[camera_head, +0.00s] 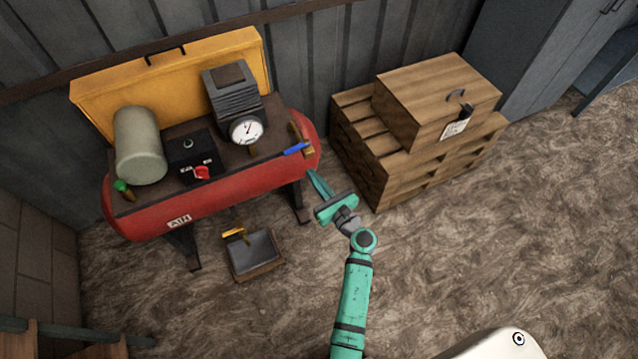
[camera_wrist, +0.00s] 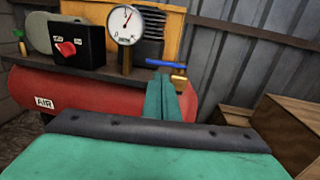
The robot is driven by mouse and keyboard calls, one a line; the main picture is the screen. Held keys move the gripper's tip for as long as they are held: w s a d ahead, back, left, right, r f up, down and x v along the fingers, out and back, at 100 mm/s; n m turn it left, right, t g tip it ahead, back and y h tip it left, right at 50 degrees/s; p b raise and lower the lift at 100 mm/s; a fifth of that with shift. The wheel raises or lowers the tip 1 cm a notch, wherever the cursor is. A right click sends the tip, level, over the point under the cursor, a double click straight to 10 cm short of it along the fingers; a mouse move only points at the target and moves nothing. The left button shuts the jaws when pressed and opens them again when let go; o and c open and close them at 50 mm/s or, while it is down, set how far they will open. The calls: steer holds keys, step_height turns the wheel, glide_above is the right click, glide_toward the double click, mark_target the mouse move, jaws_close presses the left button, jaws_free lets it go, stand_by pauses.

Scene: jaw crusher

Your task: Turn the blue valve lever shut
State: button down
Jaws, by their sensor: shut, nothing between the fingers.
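The blue valve lever (camera_head: 296,149) is on a brass valve (camera_head: 308,151) at the right end of the red air tank (camera_head: 228,189). In the wrist view the lever (camera_wrist: 164,64) lies roughly level and points left from the brass valve (camera_wrist: 179,77). My gripper (camera_head: 314,176) is shut and empty, its fingers near the tank's right end, below the lever in the picture. In the wrist view the closed fingers (camera_wrist: 164,84) reach up just under the lever. I cannot tell whether they touch it.
A gauge (camera_head: 246,129) and a black box with a red knob (camera_head: 202,173) sit left of the valve. A wooden crate on a pallet (camera_head: 420,110) stands to the right. A small tray (camera_head: 254,268) lies on the floor below the tank. The floor at the lower right is mostly clear.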

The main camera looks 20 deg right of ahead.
mark_target(292, 152)
steer(key=w+a, duration=0.1)
steer(key=w, duration=0.7)
steer(key=shift+w+a, duration=0.15)
steer(key=shift+w, duration=0.1)
steer(key=shift+w+a+r, duration=0.2)
steer(key=shift+w+a, duration=0.45)
steer(key=shift+w, duration=0.2)
steer(key=shift+s+d, duration=0.1)
steer(key=s, duration=1.4)
steer(key=shift+s+d+f, duration=0.25)
steer(key=shift+s+d, duration=0.1)
steer(key=shift+d, duration=0.1)
steer(key=shift+a, duration=0.1)
